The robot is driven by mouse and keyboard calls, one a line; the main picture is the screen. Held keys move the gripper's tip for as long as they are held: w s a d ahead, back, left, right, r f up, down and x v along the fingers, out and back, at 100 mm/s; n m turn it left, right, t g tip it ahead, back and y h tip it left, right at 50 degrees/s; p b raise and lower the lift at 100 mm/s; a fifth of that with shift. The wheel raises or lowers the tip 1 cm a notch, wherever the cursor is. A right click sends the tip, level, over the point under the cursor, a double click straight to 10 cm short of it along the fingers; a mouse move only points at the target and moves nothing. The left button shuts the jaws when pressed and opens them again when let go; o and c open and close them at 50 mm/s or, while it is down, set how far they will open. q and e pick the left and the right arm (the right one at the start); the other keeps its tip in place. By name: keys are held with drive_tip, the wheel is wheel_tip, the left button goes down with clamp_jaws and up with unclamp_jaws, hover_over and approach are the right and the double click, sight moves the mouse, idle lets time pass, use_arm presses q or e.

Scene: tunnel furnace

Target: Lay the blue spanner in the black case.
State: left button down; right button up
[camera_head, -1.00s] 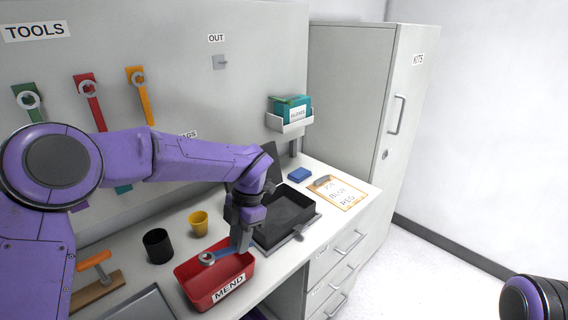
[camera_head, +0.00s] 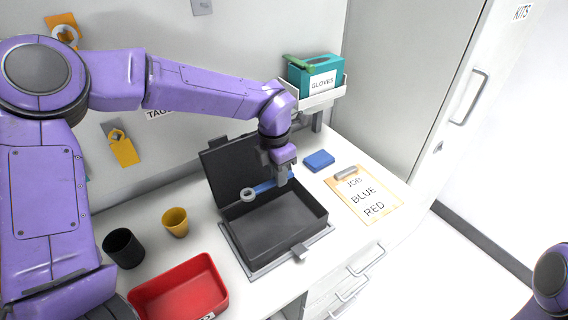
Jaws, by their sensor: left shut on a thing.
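The blue spanner (camera_head: 263,187) has a grey ring end toward the left. My left gripper (camera_head: 282,177) is shut on it and holds it above the back part of the black case, in front of the raised lid. The black case (camera_head: 317,222) stands open on the worktop with its lid (camera_head: 226,165) tilted back. The case floor that I can see is empty. My right gripper is out of view; only part of my right arm shows at the lower right.
A red bin (camera_head: 183,291) stands left of the case and looks empty. A black cup (camera_head: 124,248) and a yellow cup (camera_head: 176,222) stand behind it. A blue block (camera_head: 319,160) and a clipboard (camera_head: 364,196) reading "JOB BLUE RED" lie to the right. A glove box (camera_head: 314,77) hangs behind.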

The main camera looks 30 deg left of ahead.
use_arm(q)
drive_tip(key=shift+s+f, duration=0.15)
drive_tip(key=shift+s, duration=0.15)
drive_tip(key=shift+s+f+b, duration=0.15)
drive_tip(key=shift+f+b, duration=0.1)
drive_tip(key=shift+b, duration=0.25)
drive_tip(key=f+b, duration=0.1)
drive_tip(key=w+f+b, duration=0.1)
drive_tip(key=f, duration=0.1)
drive_tip(key=shift+w, duration=0.2)
drive_tip(key=b, duration=0.4)
hover_over(280, 214)
wheel_tip(280, 214, down, 5)
drive_tip(key=shift+f, duration=0.2)
drive_tip(key=shift+s+f+b, duration=0.1)
drive_tip(key=shift+f+b, duration=1.35)
drive_tip(key=shift+f, duration=0.8)
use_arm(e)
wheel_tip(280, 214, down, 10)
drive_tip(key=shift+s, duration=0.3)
